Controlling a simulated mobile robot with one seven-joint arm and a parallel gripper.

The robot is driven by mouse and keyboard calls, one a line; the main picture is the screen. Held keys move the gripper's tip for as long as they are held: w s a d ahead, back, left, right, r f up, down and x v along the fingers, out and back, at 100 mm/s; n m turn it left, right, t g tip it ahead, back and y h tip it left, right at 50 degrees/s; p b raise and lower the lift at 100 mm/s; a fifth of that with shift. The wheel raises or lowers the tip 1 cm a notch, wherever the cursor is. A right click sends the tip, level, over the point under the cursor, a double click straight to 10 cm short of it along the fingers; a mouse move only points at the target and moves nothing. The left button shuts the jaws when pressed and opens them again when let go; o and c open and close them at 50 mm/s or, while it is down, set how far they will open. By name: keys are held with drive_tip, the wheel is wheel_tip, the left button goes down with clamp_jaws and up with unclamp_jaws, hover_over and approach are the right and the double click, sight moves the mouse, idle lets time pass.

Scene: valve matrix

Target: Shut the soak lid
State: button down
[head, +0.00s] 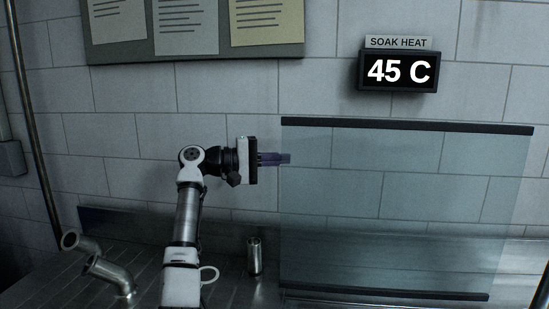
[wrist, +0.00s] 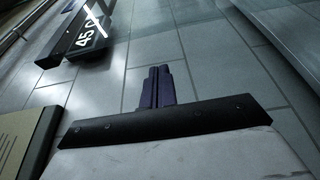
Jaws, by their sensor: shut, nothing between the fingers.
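The soak lid (head: 400,215) appears to be the clear, bluish panel at the right of the head view. It stands raised and near upright, with a dark bar along its top edge and another along its bottom. In the wrist view the fingers (wrist: 158,72) are together, apart from the pane.
A display (head: 399,72) reading 45 C, labelled SOAK HEAT, hangs on the tiled wall. A notice board (head: 190,53) is at upper left. Bent metal pipes (head: 110,273) and a small metal cylinder (head: 255,256) stand on the steel counter (head: 140,236).

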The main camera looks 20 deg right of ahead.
drive_tip(key=shift+s+a+r+p, duration=0.15)
drive_tip(key=shift+s+a, duration=0.2)
drive_tip(key=shift+s, duration=0.25)
drive_tip(key=shift+s+a+f+p, duration=0.1)
drive_tip(key=shift+s+a, duration=0.25)
drive_tip(key=shift+s, duration=0.2)
drive_tip(key=shift+s+a+r+p, duration=0.15)
drive_tip(key=shift+s+a, duration=0.2)
drive_tip(key=shift+s, duration=0.25)
drive_tip(key=shift+s+f, duration=0.1)
drive_tip(key=shift+f, duration=0.05)
